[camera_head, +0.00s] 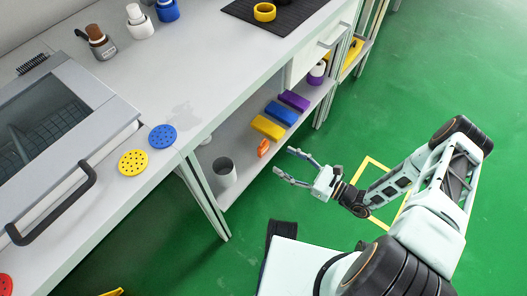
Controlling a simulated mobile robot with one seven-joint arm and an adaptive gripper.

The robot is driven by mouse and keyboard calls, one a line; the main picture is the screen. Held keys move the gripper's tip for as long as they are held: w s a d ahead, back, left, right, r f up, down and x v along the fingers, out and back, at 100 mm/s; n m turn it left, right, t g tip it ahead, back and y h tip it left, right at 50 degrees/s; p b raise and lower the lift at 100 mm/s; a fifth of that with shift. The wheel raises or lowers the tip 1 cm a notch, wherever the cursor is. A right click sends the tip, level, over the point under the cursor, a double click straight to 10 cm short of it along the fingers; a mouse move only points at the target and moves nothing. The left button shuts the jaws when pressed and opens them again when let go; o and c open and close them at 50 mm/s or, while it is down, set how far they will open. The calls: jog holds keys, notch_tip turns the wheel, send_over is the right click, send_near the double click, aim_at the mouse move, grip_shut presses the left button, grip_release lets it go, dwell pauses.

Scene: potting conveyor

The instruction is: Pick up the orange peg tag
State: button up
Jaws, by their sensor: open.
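A small orange object (263,148), which looks like the orange peg tag, lies on the lower shelf (240,150) near its front edge. It is too small for me to make out its details. My gripper (284,161) is open and empty, its two fingers pointing left toward the shelf. It is to the right of the orange object and a little lower in the picture, apart from it.
On the lower shelf, yellow (267,127), blue (281,113) and purple (294,101) blocks lie behind the orange object. A grey cup (223,172) stands to its left. The worktop (205,60) overhangs the shelf, and a leg (205,200) stands at left. The green floor (440,60) is open at right.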

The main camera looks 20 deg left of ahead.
aim_at(265, 147)
jog(key=shift+m+t, duration=0.6)
jog(key=w+a, duration=0.2)
jog(key=a, duration=0.1)
jog(key=w+a+f+b, duration=0.1)
jog(key=a, duration=0.1)
jog(key=shift+w, duration=0.1)
jog(key=x, duration=0.1)
jog(key=b+x, duration=0.1)
jog(key=x, duration=0.2)
jog(key=shift+a+f, duration=0.1)
jog(key=shift+f, duration=0.2)
jog(key=shift+w+a, duration=0.15)
jog(key=shift+a, duration=0.25)
jog(key=shift+r, duration=0.1)
jog(key=c, duration=1.2)
